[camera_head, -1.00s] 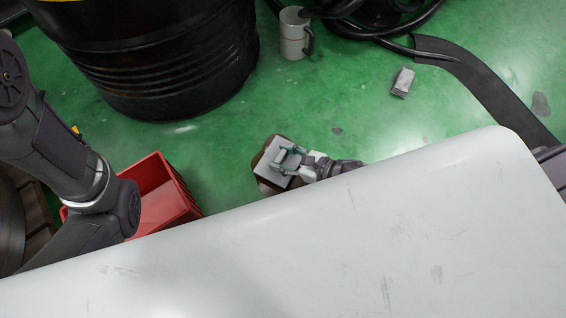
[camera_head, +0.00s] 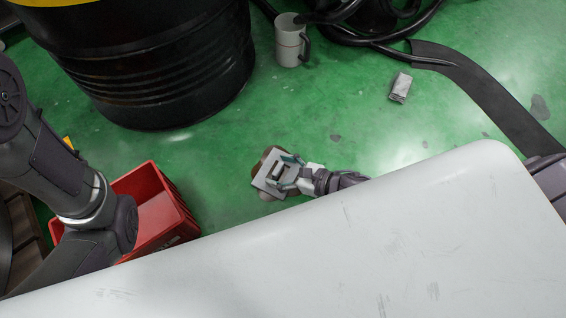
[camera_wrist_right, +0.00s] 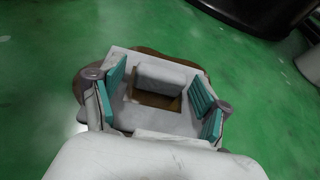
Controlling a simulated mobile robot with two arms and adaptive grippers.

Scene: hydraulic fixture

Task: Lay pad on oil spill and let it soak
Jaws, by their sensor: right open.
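The pad (camera_head: 269,178) is a light grey square lying on the green floor over the brown oil spill (camera_head: 268,153). Brown spill edges show around it, also in the right wrist view (camera_wrist_right: 88,72). In that view the pad (camera_wrist_right: 125,115) has a raised grey block (camera_wrist_right: 165,78) at its middle, with brown beside the block. My right gripper (camera_head: 282,172) is open over the pad, its teal fingers (camera_wrist_right: 160,95) apart on either side of the block. Contact between fingers and pad cannot be told. My left arm shows at the left, but its gripper is out of view.
A red crate (camera_head: 178,222) stands left of the pad. A black drum (camera_head: 165,70), a grey mug (camera_head: 290,42) and black hoses (camera_head: 345,30) are behind. A small grey packet (camera_head: 400,87) lies to the right.

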